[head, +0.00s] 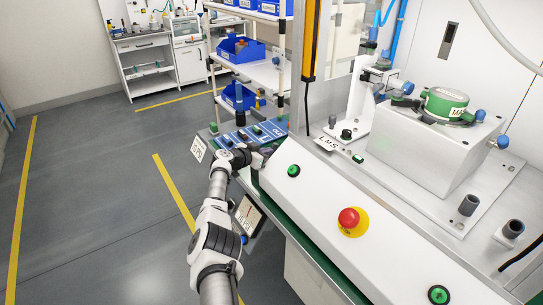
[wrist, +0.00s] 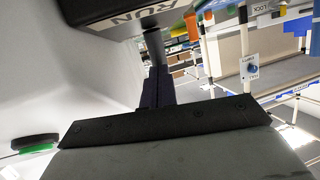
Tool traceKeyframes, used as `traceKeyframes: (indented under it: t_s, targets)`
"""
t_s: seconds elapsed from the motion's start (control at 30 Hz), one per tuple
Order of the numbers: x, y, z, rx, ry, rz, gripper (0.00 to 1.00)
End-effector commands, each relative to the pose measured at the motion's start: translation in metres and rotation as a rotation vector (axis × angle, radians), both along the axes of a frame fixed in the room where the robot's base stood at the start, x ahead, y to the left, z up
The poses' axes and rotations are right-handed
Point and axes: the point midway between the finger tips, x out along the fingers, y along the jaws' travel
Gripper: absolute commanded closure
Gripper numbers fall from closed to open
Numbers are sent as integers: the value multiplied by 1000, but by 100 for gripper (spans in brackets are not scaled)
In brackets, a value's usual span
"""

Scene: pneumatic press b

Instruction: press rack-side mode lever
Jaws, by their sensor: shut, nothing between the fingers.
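My gripper (head: 258,156) is at the left end of the press console, beside the blue switch panel (head: 250,135). In the wrist view the dark fingers (wrist: 156,88) are closed together with nothing between them. Just beyond the fingertips a dark post-like part (wrist: 153,45) stands below a dark box with a RUN label (wrist: 150,18). It may be the mode lever, but I cannot tell for certain. Whether the fingers touch it is also unclear. In the head view my wrist and gripper hide part of the panel edge.
The white console front carries a green button (head: 293,171), a red emergency stop (head: 348,218) and another green button (head: 438,294). A rack with blue bins (head: 240,50) stands behind the panel. A tilted plate (head: 249,215) hangs below the panel. The floor at left is clear.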

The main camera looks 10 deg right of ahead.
Motion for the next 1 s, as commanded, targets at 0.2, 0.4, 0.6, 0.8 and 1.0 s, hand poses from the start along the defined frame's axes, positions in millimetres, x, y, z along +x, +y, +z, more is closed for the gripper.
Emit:
traceKeyframes:
  t_s: [0.2,0.4,0.6,0.8,1.0]
  targets:
    - [-1,-1,0,-3,0,-1,100]
    - [-1,-1,6,-4,-2,-1,100]
    - [-1,-1,15,-2,-2,-1,100]
    - [-1,-1,16,-4,-2,-1,100]
    - [-1,-1,16,-4,-2,-1,100]
